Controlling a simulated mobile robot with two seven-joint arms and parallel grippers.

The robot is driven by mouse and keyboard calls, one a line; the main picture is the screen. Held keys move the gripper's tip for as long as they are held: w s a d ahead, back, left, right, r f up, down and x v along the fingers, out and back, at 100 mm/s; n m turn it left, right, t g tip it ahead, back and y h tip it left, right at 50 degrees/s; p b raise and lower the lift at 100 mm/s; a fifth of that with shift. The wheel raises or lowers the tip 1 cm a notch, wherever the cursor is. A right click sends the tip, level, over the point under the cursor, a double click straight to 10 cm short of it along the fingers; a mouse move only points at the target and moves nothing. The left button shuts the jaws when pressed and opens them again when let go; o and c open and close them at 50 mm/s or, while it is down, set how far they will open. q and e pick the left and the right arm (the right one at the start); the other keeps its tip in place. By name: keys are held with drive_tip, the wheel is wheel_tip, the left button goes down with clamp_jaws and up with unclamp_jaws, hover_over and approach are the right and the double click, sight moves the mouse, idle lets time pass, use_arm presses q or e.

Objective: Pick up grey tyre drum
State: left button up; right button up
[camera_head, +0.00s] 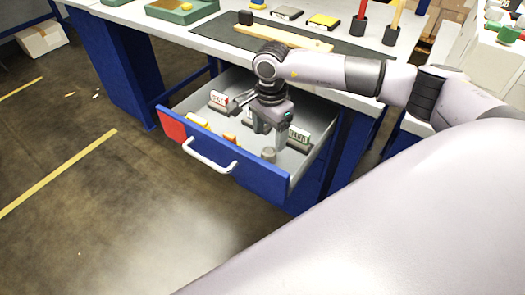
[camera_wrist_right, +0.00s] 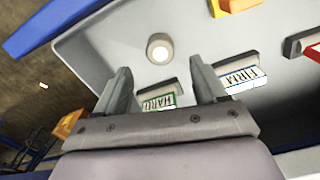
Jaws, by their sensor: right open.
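The grey tyre drum (camera_head: 268,154), a small grey cylinder with a pale round top, stands near the front corner of the open blue drawer (camera_head: 224,155). It also shows in the right wrist view (camera_wrist_right: 159,48), just beyond the open jaws. My right gripper (camera_head: 270,138) points down into the drawer, open and empty. In the right wrist view its two fingers (camera_wrist_right: 163,82) are spread, with the drum ahead between their lines and not touched. My left gripper is not in view.
A HARD label block (camera_wrist_right: 157,97) shows between the fingers, and a FIRM block (camera_wrist_right: 240,75) lies to their right. The drawer has a white handle (camera_head: 210,160). The workbench with a dark mat (camera_head: 345,55) is behind.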

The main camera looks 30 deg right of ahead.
sight(268, 151)
wheel_tip(268, 151, down, 6)
drive_tip(key=shift+a+f+b, duration=0.1)
drive_tip(key=shift+f+b, duration=0.1)
drive_tip(key=shift+b, duration=0.2)
drive_tip(key=shift+r, duration=0.1)
drive_tip(key=c, duration=1.1)
